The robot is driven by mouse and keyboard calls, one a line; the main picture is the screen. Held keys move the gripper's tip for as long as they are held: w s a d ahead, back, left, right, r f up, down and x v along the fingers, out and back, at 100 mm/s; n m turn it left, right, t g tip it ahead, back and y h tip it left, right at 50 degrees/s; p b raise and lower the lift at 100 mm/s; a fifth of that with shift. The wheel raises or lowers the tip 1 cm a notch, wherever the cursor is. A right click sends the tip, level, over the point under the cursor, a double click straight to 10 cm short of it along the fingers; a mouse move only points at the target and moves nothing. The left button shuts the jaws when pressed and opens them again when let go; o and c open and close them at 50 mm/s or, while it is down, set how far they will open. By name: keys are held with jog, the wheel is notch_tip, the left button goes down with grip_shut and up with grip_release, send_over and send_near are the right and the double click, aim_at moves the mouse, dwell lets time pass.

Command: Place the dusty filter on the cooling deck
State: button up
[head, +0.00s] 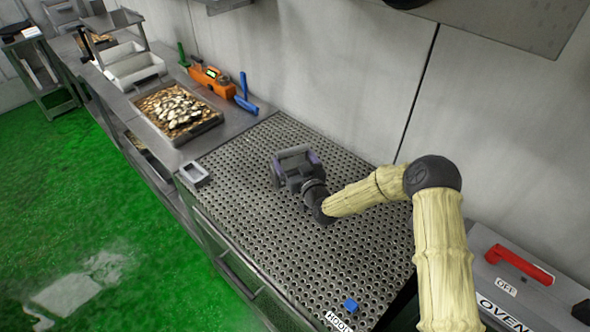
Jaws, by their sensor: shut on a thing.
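My gripper (297,163) is low over the perforated metal deck (240,215), near its back middle. It is shut on a small grey piece that shows as a pale bar at the fingertips, which looks like the dusty filter (293,151). The gripper's dark body hides part of it. I cannot tell whether the piece touches the deck or hangs just above it. The perforated surface looks like the cooling deck and is mostly bare.
The oven (510,290) is at right.

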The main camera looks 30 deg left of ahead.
jog(key=shift+f+p, duration=0.6)
jog(key=shift+f, duration=1.45)
jog(key=shift+f, duration=0.15)
jog(key=o, duration=1.1)
jog(key=shift+d, duration=0.1)
jog(key=b+v, duration=0.3)
jog(key=v, duration=0.9)
